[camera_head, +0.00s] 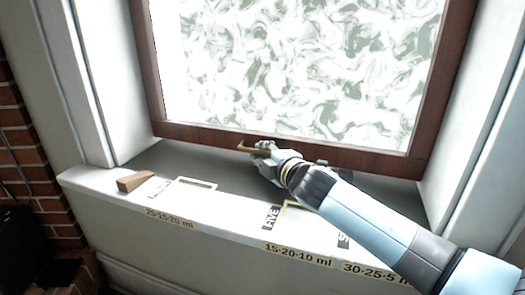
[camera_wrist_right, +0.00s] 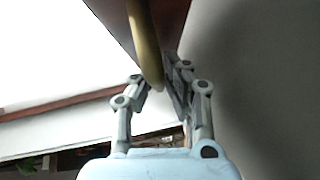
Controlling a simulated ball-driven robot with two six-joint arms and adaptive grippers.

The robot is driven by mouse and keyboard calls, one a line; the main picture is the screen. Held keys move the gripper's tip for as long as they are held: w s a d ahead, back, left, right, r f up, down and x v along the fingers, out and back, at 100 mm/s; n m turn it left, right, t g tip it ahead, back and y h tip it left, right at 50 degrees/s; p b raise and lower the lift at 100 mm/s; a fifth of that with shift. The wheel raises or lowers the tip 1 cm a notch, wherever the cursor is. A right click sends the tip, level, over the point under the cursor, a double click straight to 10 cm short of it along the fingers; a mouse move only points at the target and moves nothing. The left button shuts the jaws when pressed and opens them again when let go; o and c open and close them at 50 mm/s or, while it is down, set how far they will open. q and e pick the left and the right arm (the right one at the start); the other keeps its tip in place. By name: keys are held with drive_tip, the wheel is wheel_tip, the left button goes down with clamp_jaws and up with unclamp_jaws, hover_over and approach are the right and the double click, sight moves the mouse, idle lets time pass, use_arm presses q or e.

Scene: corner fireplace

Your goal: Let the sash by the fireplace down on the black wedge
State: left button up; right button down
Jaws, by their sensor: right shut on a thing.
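The sash is a brown wooden frame around patterned glass; its bottom rail (camera_head: 365,158) runs above the grey sill. My right gripper (camera_head: 262,149) is shut on the brass pull (camera_head: 245,148) at that rail. In the right wrist view the pull (camera_wrist_right: 146,45) runs down between the two fingers of my right gripper (camera_wrist_right: 155,85). A small dark piece (camera_head: 321,163) shows under the rail, just behind my right arm; I cannot tell if it is the black wedge. The height of the gap under the rail is hard to judge. My left gripper is out of view.
A brown wooden wedge (camera_head: 134,181) lies at the left end of the white ledge (camera_head: 215,212). Printed labels and outlined rectangles mark the ledge, partly covered by my right arm. White window reveals stand at both sides; brickwork (camera_head: 22,170) is at far left.

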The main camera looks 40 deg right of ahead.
drive_tip(key=shift+f, duration=0.3)
drive_tip(key=c, duration=1.4)
unclamp_jaws()
drive_tip(key=shift+r, duration=0.1)
drive_tip(key=s, duration=0.4)
drive_tip(key=s+a+r, duration=0.1)
drive_tip(key=s, duration=0.6)
drive_tip(key=shift+s+a+r, duration=0.3)
drive_tip(key=shift+s+r, duration=0.1)
